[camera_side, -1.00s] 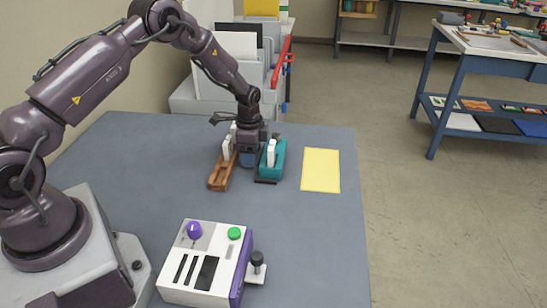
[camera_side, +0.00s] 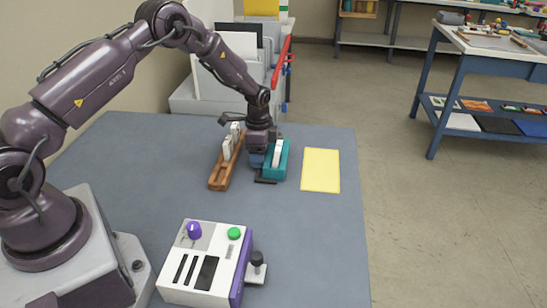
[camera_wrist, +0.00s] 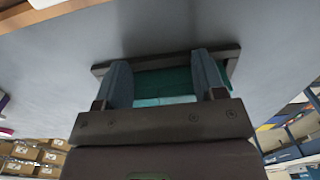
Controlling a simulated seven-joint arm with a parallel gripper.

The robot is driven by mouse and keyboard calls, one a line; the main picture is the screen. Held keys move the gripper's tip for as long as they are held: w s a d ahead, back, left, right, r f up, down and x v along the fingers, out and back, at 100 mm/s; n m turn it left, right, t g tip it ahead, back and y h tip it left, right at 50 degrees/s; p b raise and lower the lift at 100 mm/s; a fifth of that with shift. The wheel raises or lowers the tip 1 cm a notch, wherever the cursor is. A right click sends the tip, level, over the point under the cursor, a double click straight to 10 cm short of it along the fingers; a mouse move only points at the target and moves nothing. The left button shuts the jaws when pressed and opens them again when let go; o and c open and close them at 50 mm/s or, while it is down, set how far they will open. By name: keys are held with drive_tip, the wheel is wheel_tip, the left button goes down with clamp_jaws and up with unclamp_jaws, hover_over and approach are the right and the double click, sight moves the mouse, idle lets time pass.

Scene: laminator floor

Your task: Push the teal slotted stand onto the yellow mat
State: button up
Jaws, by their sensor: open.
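The teal slotted stand (camera_side: 281,172) is on the table in the side view, with a white piece (camera_side: 278,153) upright in it. The yellow mat (camera_side: 320,171) lies to its right, with a narrow strip of bare table between. My gripper (camera_side: 257,160) is low at the stand's left side, seeming to touch it; the exact contact is hidden. In the wrist view, its two blue-grey fingers (camera_wrist: 163,88) are apart, with teal surface (camera_wrist: 165,86) showing between and beyond them.
A brown wooden rack (camera_side: 219,178) with white pieces stands just left of my gripper. A dark flat piece (camera_side: 265,181) shows by the stand's near end. A white and purple control box (camera_side: 208,263) sits at the front. The table between is clear.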

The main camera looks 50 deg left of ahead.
sight(297, 166)
drive_tip(key=shift+d, duration=0.1)
idle(0.3)
drive_tip(key=shift+w+d, duration=0.9)
drive_tip(key=shift+w, duration=0.05)
drive_tip(key=shift+w+d, duration=0.85)
drive_tip(key=shift+w, duration=0.1)
drive_tip(key=shift+w+d, duration=0.75)
drive_tip(key=shift+d, duration=0.1)
drive_tip(key=shift+w+d, duration=0.1)
drive_tip(key=shift+w+d, duration=0.8)
drive_tip(key=shift+d, duration=0.05)
drive_tip(key=shift+w, duration=0.1)
